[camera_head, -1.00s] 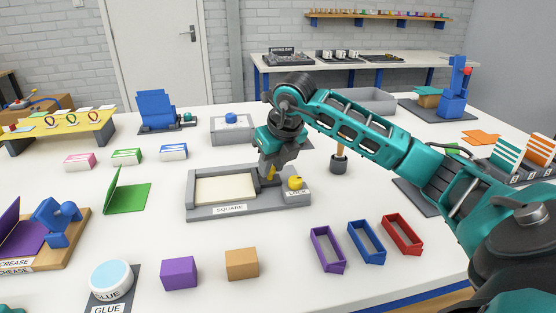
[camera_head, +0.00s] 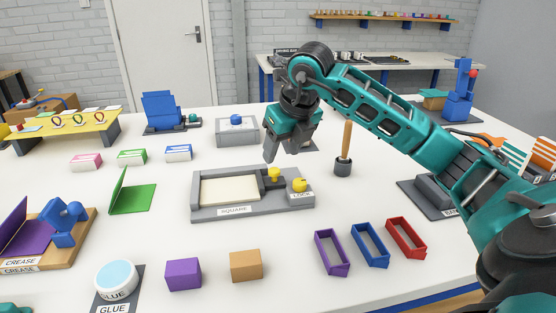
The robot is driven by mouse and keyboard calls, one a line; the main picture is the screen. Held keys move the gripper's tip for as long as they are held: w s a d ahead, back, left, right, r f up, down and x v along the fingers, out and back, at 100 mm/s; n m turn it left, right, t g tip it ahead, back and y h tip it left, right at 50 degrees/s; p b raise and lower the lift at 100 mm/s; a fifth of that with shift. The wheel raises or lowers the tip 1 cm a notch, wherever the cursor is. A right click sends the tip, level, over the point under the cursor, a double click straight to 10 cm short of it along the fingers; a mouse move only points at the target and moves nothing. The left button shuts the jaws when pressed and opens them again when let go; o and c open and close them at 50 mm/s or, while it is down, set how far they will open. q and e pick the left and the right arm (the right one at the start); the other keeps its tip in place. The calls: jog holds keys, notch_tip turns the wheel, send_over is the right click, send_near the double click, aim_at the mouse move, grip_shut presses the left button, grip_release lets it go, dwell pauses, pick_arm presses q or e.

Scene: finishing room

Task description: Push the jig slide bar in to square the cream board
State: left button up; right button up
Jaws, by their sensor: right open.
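The cream board (camera_head: 229,189) lies flat in the grey jig (camera_head: 247,206), which is labelled SQUARE, near the middle of the table. A yellow lock knob (camera_head: 300,185) stands on the jig's right end by the LOCK label. My right gripper (camera_head: 280,157) is open and empty, pointing down above and behind the slide bar, apart from it. My left gripper is out of view.
Purple (camera_head: 331,252), blue (camera_head: 369,244) and red (camera_head: 405,238) frames lie front right. Purple (camera_head: 183,274) and orange (camera_head: 246,265) blocks sit in front of the jig. A wooden-handled tool (camera_head: 345,150) stands upright behind right. Table between jig and blocks is clear.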

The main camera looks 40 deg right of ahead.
jog(key=v, duration=0.7)
jog(key=shift+p, duration=0.3)
